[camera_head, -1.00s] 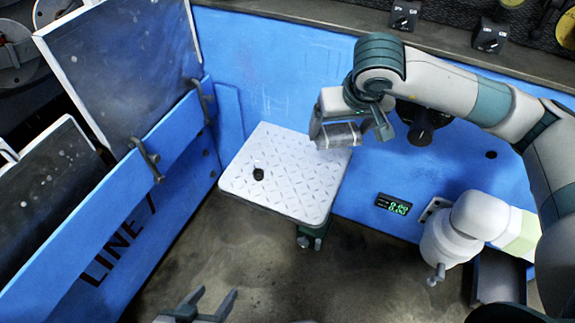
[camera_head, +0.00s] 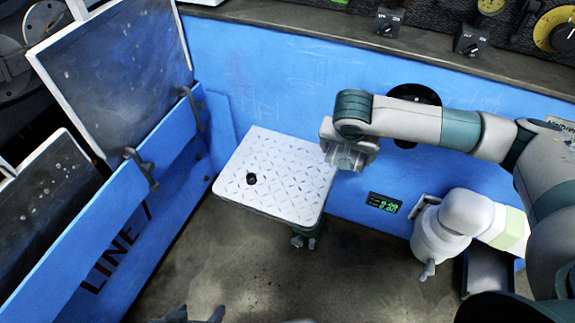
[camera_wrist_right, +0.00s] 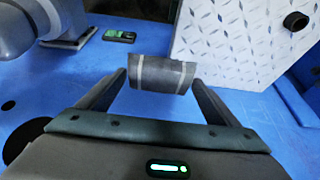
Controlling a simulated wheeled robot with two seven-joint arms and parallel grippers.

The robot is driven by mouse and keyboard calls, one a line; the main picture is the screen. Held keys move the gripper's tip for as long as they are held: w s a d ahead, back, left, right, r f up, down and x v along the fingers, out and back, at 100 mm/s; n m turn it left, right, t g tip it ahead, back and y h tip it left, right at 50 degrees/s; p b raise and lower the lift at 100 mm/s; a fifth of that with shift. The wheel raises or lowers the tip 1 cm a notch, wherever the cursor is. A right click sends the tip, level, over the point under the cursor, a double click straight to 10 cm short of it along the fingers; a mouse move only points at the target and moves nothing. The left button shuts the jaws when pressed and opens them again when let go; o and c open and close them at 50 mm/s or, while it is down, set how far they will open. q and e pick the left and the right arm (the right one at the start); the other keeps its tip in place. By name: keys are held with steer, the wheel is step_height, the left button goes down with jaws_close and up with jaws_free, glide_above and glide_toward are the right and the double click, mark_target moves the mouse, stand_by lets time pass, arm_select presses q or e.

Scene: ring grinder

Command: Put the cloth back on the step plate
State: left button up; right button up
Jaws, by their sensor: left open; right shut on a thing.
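The white step plate (camera_head: 285,185) with a raised diamond pattern stands against the blue panel in the head view. It also shows at the upper right of the right wrist view (camera_wrist_right: 225,45). My right gripper (camera_head: 346,161) is beside the plate's right edge. The cloth is hard to make out in the head view. My left gripper (camera_head: 198,313) is open at the bottom edge, mostly cut off.
A small black ring (camera_head: 251,179) lies on the plate's left part. The blue LINE 7 barrier (camera_head: 120,215) with handles stands to the left. A green readout (camera_head: 384,202) and a white machine (camera_head: 450,225) are to the right. The floor in front is clear.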

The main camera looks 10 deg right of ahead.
steer(key=w+a+f, duration=0.2)
steer(key=w, duration=0.1)
steer(key=w+a+f, duration=0.2)
steer(key=w, duration=0.1)
steer(key=w+a+f, duration=0.3)
steer(key=shift+a, duration=0.1)
steer(key=shift+f, duration=1.95)
steer(key=shift+f+b, duration=0.15)
steer(key=shift+b, duration=0.2)
steer(key=o, duration=0.8)
steer(key=shift+o, duration=0.2)
steer(key=p+v, duration=0.1)
steer(key=v, duration=1.1)
